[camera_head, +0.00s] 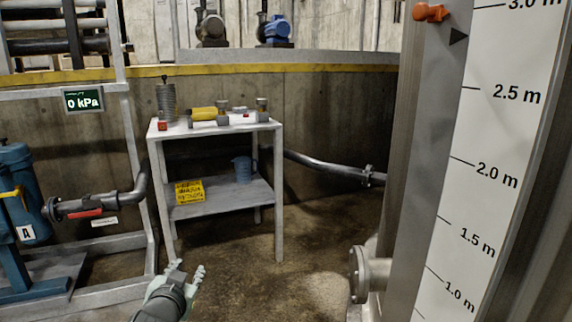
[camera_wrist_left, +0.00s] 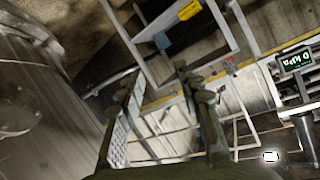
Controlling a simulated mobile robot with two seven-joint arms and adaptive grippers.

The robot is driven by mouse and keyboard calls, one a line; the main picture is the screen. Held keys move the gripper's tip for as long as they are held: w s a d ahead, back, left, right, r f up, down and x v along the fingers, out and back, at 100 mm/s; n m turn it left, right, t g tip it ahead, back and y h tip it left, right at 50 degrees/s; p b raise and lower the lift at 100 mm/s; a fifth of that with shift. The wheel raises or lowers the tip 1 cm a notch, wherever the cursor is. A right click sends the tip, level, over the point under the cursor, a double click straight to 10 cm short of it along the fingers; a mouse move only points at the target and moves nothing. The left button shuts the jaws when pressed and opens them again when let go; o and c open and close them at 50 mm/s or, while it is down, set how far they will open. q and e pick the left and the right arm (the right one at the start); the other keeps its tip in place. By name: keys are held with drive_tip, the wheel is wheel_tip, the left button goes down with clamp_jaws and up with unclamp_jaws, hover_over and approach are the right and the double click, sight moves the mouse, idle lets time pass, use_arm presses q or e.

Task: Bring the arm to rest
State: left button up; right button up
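My left gripper (camera_head: 187,268) shows at the bottom of the head view, in front of the table and above the wet floor. Its fingers are apart with nothing between them. In the left wrist view the two fingers of the left gripper (camera_wrist_left: 160,75) stand apart and empty, with the table frame and floor beyond them. Only the gripper and a short piece of my left arm show in the head view. My right gripper is in neither view.
A metal table (camera_head: 277,190) holds several parts on top, with a blue jug (camera_head: 243,169) and yellow sign (camera_head: 189,191) below. A tall level gauge (camera_head: 490,150) and flanged pipe (camera_head: 362,274) stand right. A blue pump (camera_head: 20,190) is left. Floor between is clear.

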use_arm(q)
drive_tip(key=s+a+f+g, duration=0.3)
drive_tip(key=s+f+g, duration=0.2)
drive_tip(key=s+f, duration=1)
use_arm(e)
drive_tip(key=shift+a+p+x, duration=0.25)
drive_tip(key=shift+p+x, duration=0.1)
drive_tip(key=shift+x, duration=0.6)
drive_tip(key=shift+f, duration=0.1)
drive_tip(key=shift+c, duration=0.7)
use_arm(q)
drive_tip(key=s+f+g, duration=0.3)
drive_tip(key=s+f, duration=0.2)
drive_tip(key=s, duration=0.4)
drive_tip(key=s+a+f+n+g, duration=0.1)
drive_tip(key=s+f+g, duration=0.2)
drive_tip(key=s+f, duration=0.3)
drive_tip(key=s, duration=0.3)
drive_tip(key=shift+s+f, duration=0.15)
drive_tip(key=shift+s, duration=0.2)
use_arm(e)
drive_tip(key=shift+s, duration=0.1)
